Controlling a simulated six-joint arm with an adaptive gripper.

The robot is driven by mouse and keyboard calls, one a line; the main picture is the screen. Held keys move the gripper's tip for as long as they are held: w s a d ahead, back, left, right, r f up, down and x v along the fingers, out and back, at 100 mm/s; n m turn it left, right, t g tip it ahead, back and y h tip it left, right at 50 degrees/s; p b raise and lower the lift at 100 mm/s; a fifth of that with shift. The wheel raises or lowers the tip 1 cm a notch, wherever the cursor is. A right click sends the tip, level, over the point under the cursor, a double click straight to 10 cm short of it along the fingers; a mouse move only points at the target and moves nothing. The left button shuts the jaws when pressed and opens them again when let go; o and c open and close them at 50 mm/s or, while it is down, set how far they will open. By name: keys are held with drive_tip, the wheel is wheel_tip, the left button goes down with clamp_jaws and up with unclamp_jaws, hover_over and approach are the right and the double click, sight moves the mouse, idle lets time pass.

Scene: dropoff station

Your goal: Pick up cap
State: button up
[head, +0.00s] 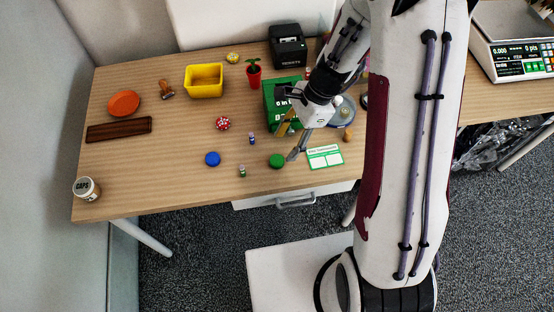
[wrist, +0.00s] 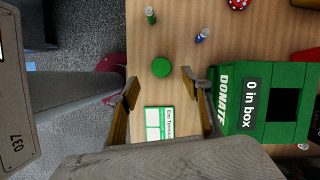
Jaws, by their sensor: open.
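A round green cap (head: 277,161) lies flat on the table near its front edge. It also shows in the wrist view (wrist: 161,67), beyond and between my fingertips. A blue cap (head: 213,159) lies to its left, outside the wrist view. A red cap-like disc with white marks (head: 222,123) lies further back; it is partly cut off in the wrist view (wrist: 238,4). My gripper (head: 289,142) is open and empty above the table, just right of the green cap. In the wrist view its fingers (wrist: 160,82) are spread wide.
A green donation box (head: 271,114) stands close to my gripper. A white-green card (head: 325,157) lies to the right. A labelled jar (head: 87,188) stands far left.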

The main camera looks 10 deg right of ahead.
sight(278, 159)
drive_tip(key=shift+x, duration=0.95)
drive_tip(key=shift+d+x, duration=0.15)
drive_tip(key=shift+x, duration=1.15)
drive_tip(key=shift+d+x, duration=0.15)
drive_tip(key=shift+x, duration=1.1)
drive_tip(key=shift+w+f, duration=0.15)
drive_tip(key=c, duration=0.7)
drive_tip(key=shift+c, duration=0.2)
